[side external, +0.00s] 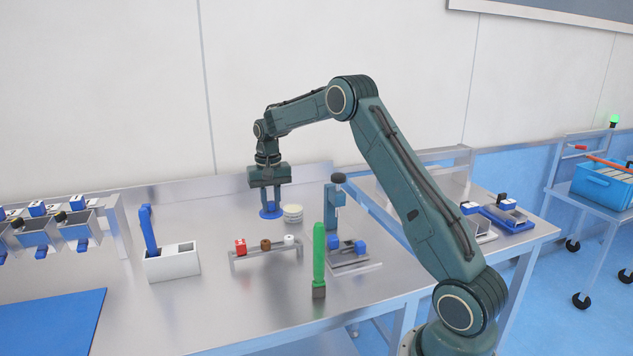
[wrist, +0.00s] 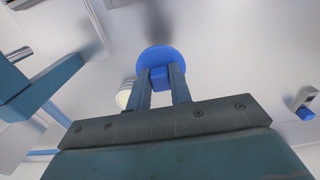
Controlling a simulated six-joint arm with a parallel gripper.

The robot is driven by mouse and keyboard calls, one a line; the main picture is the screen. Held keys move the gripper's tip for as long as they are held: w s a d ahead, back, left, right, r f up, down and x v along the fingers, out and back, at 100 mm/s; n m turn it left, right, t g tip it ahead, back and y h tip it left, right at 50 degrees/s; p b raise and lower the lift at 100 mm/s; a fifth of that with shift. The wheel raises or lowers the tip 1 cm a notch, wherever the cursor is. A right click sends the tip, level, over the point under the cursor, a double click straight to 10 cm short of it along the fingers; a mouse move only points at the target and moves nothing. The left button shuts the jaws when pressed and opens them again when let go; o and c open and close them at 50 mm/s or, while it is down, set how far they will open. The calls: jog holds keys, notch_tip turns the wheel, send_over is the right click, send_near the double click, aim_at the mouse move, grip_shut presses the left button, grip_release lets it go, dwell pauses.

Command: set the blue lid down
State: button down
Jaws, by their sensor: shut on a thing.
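The blue lid (side external: 270,213) is a round disc with a raised block on top. My gripper (side external: 270,203) points down and is shut on that block. In the wrist view the lid (wrist: 160,58) shows beyond the two fingers of my gripper (wrist: 161,85). I cannot tell whether the lid touches the metal table or hangs just above it. A short pale round container (side external: 293,214) stands on the table just right of the lid. It also shows in the wrist view (wrist: 125,96), partly hidden by a finger.
A low rack (side external: 266,256) with small red, brown and white pieces stands in front. A blue-green post fixture (side external: 335,208) is to the right. A green upright tool (side external: 319,255) stands nearer.

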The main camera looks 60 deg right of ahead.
aim_at(272, 214)
jog(key=shift+f, duration=0.15)
jog(key=shift+f, duration=3.2)
jog(key=shift+f, duration=0.55)
jog(key=c, duration=1.2)
grip_release()
notch_tip(272, 214, up, 14)
jog(key=shift+f, duration=0.15)
